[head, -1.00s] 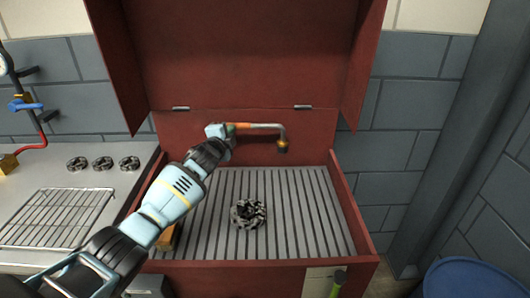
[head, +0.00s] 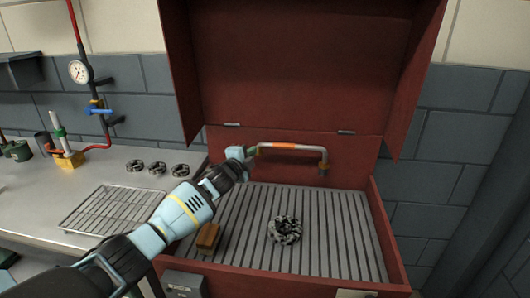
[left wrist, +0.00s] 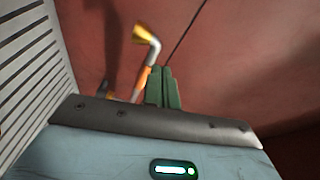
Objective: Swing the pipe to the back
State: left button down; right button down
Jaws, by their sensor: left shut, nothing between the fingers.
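The pipe (head: 300,147) is a silver tube with an orange band in the red box, in front of its back wall. Its right end bends down to a brass tip (head: 323,171). In the left wrist view the pipe (left wrist: 143,82) shows with its yellowish tip pointing up and left. My left gripper (head: 251,152) is at the pipe's left end in the head view, and its mount there is hidden. The green fingers of my left gripper (left wrist: 163,86) are shut and empty, close beside the pipe; whether they touch it is unclear. My right gripper is out of view.
The open red box (head: 395,250) has a raised lid (head: 310,60) and a slatted floor. A dark ring-shaped part (head: 285,230) and a tan block (head: 208,237) lie inside. A counter (head: 110,176) at left holds a wire rack (head: 112,208), several small rings and a gauge pipe.

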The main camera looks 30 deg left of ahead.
pick_arm(q)
jog(key=shift+s+a+r, duration=0.15)
jog(key=shift+s+a, duration=0.75)
jog(key=shift+a, duration=0.05)
